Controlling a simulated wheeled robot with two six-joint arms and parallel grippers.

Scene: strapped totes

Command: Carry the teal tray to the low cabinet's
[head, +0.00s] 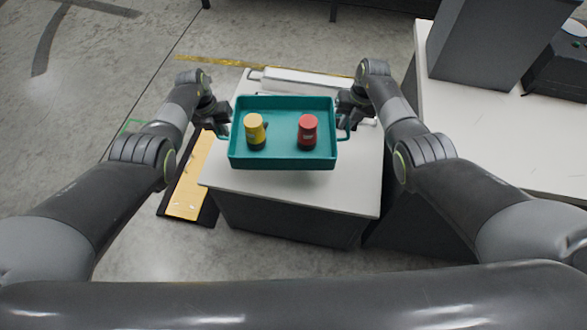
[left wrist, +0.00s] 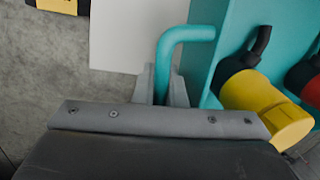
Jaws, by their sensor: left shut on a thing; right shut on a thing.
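The teal tray (head: 284,162) is in the middle of the head view, above or on the white top of a low cabinet (head: 290,195); I cannot tell if it touches. My left gripper (head: 222,127) is shut on the tray's left handle, and this handle (left wrist: 178,52) shows between the fingers in the left wrist view. My right gripper (head: 345,122) is at the tray's right handle and shut on it, partly hidden by the arm.
A white counter (head: 460,135) with a dark grey box (head: 490,45) and a black device stands at the right. A white object (head: 305,82) lies behind the tray on the cabinet. A yellow-topped dark mat (head: 190,180) is on the floor at the left. Open concrete floor lies further left.

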